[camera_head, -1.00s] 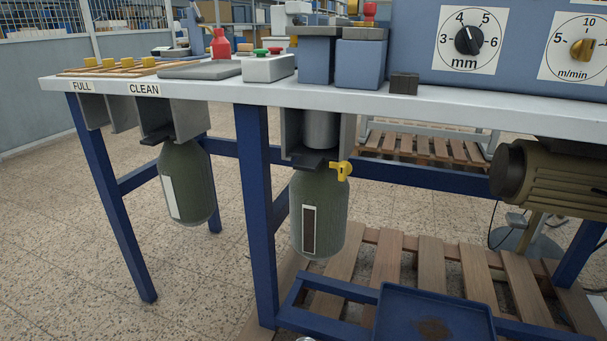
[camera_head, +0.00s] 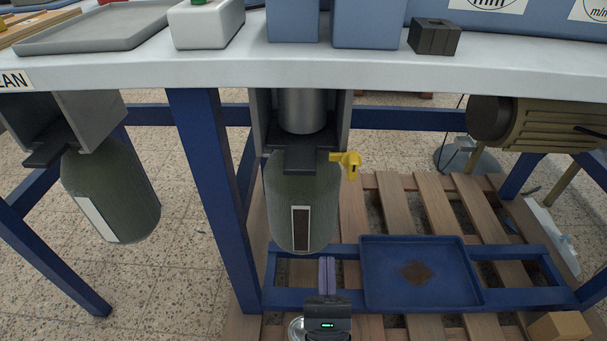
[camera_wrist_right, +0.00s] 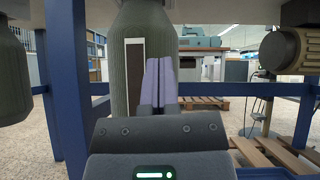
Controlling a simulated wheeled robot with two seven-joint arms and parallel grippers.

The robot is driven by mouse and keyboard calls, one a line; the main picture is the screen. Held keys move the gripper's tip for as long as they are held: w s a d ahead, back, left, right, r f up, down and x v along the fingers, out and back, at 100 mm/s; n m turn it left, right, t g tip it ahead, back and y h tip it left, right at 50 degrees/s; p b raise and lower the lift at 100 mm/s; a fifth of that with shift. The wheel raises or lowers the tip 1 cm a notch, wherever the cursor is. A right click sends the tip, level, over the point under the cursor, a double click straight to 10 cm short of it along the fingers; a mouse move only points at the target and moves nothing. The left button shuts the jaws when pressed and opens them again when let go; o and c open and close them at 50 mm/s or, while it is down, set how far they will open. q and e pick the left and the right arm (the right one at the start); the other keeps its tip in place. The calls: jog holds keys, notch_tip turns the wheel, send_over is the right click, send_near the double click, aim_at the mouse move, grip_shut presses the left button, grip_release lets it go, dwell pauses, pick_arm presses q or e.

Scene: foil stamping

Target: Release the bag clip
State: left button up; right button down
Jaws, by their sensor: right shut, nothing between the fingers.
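A yellow clip (camera_head: 350,163) sits at the upper right of a green bag (camera_head: 280,215), which hangs under the table from a metal spout (camera_head: 302,110). The bag has a window strip showing dark content. My right gripper (camera_head: 327,262) is below and in front of the bag, pointing up at it, its fingers together and empty. In the right wrist view the fingers (camera_wrist_right: 159,75) overlap the lower part of the bag (camera_wrist_right: 130,60), apart from the clip, which is out of that view. My left gripper is not in view.
A second green bag (camera_head: 112,190) with a pale strip hangs at the left. A blue tray (camera_head: 455,290) with a brown patch lies over the pallet (camera_head: 390,200). A blue table leg (camera_head: 212,190) stands left of the middle bag. A motor (camera_head: 540,125) hangs at the right.

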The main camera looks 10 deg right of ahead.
aim_at(331, 159)
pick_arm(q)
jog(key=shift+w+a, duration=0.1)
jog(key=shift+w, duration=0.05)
pick_arm(e)
jog(key=shift+w+r+m+h, duration=0.1)
jog(key=shift+r+m+h, duration=0.55)
jog(key=shift+m, duration=0.45)
jog(key=shift+f, duration=0.1)
jog(key=p+x, duration=0.1)
jog(key=x, duration=0.9)
notch_tip(331, 159, up, 3)
jog(key=shift+p, duration=0.6)
jog(key=shift+r, duration=0.45)
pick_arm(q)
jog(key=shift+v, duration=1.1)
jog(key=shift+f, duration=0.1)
pick_arm(e)
jog(key=shift+h, duration=0.25)
